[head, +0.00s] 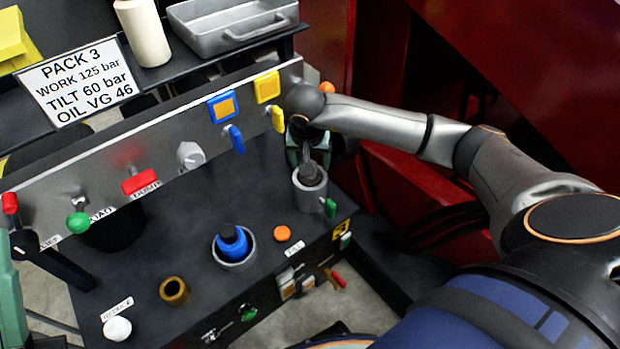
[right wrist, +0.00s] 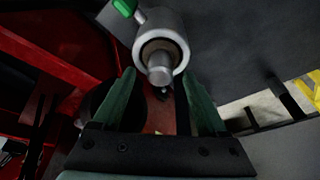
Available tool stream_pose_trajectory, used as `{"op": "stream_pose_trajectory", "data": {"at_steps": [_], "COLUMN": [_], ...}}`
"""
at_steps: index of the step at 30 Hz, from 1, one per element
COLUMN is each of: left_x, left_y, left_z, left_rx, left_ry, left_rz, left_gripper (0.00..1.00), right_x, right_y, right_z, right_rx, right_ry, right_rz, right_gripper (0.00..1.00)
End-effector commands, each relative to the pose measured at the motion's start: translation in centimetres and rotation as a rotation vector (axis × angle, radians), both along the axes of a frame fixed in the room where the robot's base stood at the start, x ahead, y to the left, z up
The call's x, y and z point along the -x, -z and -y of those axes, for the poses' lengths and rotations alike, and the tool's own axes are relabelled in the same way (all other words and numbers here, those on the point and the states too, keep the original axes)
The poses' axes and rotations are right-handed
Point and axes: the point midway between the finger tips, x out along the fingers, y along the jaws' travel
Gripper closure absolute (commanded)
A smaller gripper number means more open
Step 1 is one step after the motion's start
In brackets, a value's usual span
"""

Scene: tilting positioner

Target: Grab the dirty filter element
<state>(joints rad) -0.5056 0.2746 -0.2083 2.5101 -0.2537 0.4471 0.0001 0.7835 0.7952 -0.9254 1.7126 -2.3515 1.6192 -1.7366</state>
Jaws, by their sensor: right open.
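A grey cylindrical housing (head: 308,195) stands at the right end of the dark bench, with a green handle on its side. A dark, brownish element with a grey stem (head: 311,173) sits in its open top; I take it for the dirty filter element. In the right wrist view the housing (right wrist: 160,22) is ahead, with the stem (right wrist: 160,70) pointing toward me. My right gripper (right wrist: 159,76) is open, its green fingers on either side of the stem and apart from it. A green part at the left edge, apparently my left gripper (head: 12,305), is cut off.
A blue element (head: 232,240) stands in a grey cup; a brass ring (head: 174,291), an orange button (head: 282,233) and a white knob (head: 117,328) are nearby. The upright panel (head: 155,160) carries several handles. A grey tray (head: 232,25) and white cylinder (head: 144,32) stand behind.

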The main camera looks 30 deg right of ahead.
Motion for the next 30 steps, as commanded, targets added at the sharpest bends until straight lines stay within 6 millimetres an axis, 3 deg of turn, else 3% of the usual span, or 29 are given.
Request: {"op": "stream_pose_trajectory", "data": {"at_steps": [5, 25, 30], "left_x": [0.00, -0.03, -0.04], "left_y": [-0.04, -0.01, 0.00], "left_z": [0.01, 0.01, 0.01], "left_rx": [0.000, 0.000, 0.000], "left_ry": [0.000, 0.000, 0.000], "left_rz": [0.000, -0.002, -0.003], "left_gripper": [1.00, 1.00, 1.00], "right_x": [0.00, 0.00, 0.01], "right_y": [-0.05, -0.07, -0.07], "right_z": [-0.01, 0.00, 0.01], "right_rx": [0.000, 0.000, 0.000], "right_ry": [0.000, 0.001, 0.001], "right_rz": [0.000, 0.000, 0.000], "right_gripper": [0.25, 1.00, 1.00]}}
